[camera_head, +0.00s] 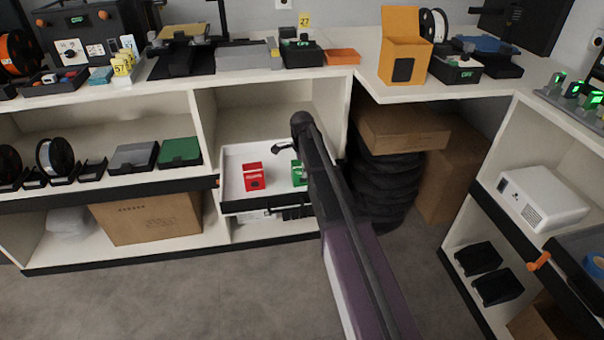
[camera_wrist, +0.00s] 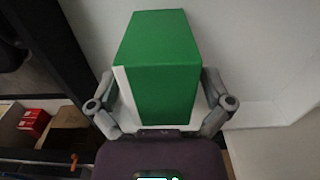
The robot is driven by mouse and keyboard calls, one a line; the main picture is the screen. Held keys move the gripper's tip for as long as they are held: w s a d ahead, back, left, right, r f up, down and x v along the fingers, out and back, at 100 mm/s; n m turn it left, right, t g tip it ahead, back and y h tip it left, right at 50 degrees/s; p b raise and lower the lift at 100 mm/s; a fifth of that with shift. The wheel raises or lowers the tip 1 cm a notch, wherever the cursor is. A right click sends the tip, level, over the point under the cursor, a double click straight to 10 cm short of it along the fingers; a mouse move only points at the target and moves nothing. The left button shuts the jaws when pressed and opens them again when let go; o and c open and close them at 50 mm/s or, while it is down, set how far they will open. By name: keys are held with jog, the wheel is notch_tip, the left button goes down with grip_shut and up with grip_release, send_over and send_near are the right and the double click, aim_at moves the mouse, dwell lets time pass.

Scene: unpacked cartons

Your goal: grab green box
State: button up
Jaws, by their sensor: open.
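The green box (camera_head: 298,172) stands in the white tray of the shelf unit, partly hidden behind my arm in the head view. A green box with a white side edge (camera_wrist: 165,85) fills the middle of the wrist view. My gripper (camera_wrist: 159,78) is open, with one finger on each side of that box. I cannot tell whether the fingers touch it. In the head view, part of my gripper shows as a dark finger above the tray, and the rest is hidden by the arm.
A red box (camera_head: 253,176) stands left of the green box in the white tray (camera_head: 232,160); a red box also shows at lower left in the wrist view (camera_wrist: 33,122). Shelf walls surround the tray. A green-lidded case (camera_head: 180,151) lies on the shelf to the left.

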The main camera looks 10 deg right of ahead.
jog(key=c, duration=1.1)
jog(key=shift+r, duration=0.2)
notch_tip(320, 180, up, 10)
jog(key=p, duration=1)
jog(key=shift+a+f, duration=0.1)
jog(key=shift+f, duration=0.05)
